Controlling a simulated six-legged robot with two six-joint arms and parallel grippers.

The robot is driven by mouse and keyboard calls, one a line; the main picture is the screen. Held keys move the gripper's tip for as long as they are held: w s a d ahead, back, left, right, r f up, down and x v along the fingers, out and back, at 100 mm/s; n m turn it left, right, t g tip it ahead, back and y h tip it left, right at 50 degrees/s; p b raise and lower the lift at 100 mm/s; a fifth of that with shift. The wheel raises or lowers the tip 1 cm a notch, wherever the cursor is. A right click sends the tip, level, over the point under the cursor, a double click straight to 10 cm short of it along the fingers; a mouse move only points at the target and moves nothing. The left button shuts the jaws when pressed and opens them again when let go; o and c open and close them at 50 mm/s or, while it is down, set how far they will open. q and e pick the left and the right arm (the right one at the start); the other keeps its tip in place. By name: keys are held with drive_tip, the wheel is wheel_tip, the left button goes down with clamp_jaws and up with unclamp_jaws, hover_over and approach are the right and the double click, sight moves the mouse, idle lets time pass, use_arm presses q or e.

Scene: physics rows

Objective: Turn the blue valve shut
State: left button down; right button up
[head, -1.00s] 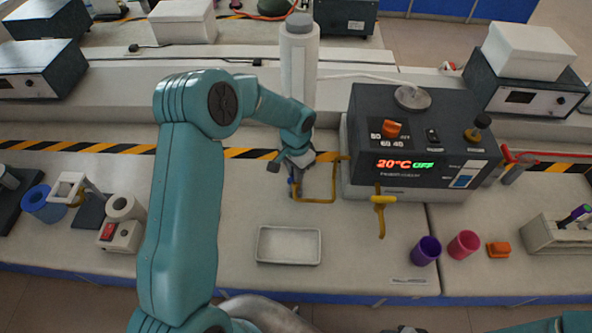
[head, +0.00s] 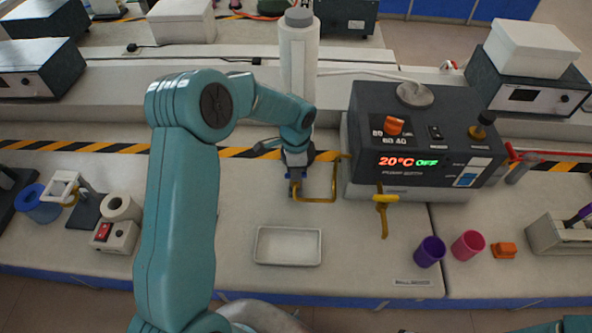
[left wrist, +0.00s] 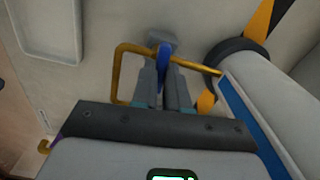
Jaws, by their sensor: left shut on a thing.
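The blue valve handle (left wrist: 162,58) sits on a yellow pipe (left wrist: 124,70) and shows between my left gripper's fingers in the left wrist view. There it points across the top run of the pipe. My left gripper (left wrist: 164,80) is shut on the handle, one finger on each side. In the head view my left gripper (head: 294,176) is at the left end of the yellow pipe (head: 334,185), left of the dark heater box; the handle is mostly hidden there. My right gripper is not in view.
The dark heater box (head: 418,178) stands right of the pipe, with a second yellow handle (head: 384,199) in front. A white bottle (head: 298,70) stands behind. A white tray (head: 288,246) lies in front. Purple (head: 430,251) and pink cups (head: 468,245) stand at right.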

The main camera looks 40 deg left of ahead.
use_arm(q)
drive_tip(key=shift+r+m, duration=0.1)
drive_tip(key=shift+m, duration=0.5)
drive_tip(key=c, duration=1.1)
unclamp_jaws()
drive_tip(key=shift+c, duration=0.2)
drive_tip(key=shift+r, duration=0.1)
drive_tip(key=shift+w+r, duration=0.1)
drive_tip(key=shift+r, duration=0.25)
wheel_tip(320, 180, up, 16)
drive_tip(key=b, duration=0.1)
drive_tip(key=shift+f+b, duration=0.25)
drive_tip(key=shift+b, duration=0.1)
drive_tip(key=shift+s, duration=0.25)
